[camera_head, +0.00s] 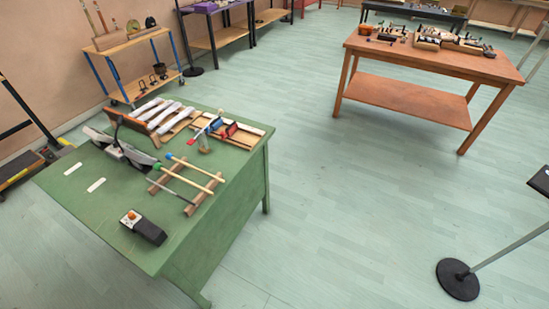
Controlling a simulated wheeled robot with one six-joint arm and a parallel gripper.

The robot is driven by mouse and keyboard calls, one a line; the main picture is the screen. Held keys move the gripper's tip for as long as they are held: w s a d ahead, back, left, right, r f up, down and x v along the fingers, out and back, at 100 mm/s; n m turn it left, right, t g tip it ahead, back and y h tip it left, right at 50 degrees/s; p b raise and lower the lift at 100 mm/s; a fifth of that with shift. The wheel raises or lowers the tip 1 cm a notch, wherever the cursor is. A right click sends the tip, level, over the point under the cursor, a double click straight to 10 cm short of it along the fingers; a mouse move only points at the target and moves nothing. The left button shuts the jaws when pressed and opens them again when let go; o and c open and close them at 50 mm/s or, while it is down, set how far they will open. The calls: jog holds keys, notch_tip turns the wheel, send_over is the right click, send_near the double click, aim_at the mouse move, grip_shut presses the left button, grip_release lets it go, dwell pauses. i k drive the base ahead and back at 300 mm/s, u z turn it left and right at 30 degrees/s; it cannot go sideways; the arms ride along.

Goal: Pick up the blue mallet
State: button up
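The blue mallet (195,168) lies on the green table (110,220) at the left. It has a small blue head at its upper left end and a pale wooden stick pointing to the lower right. It rests across two short brown wooden bars (203,195). A green-headed mallet (185,179) lies beside it, nearly parallel and nearer the camera. A thin grey rod (170,192) lies nearest on the same bars. My gripper is not in view.
A black box with an orange knob (145,227) sits near the table's front. A grey and black device (120,150) and white bars (160,113) stand behind the mallets. A brown table (420,62) and a round-based stand (458,280) are at right. Floor between is clear.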

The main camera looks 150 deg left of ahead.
aim_at(169, 156)
jog(key=z, duration=1.45)
jog(key=k, duration=1.7)
jog(key=z, duration=2.65)
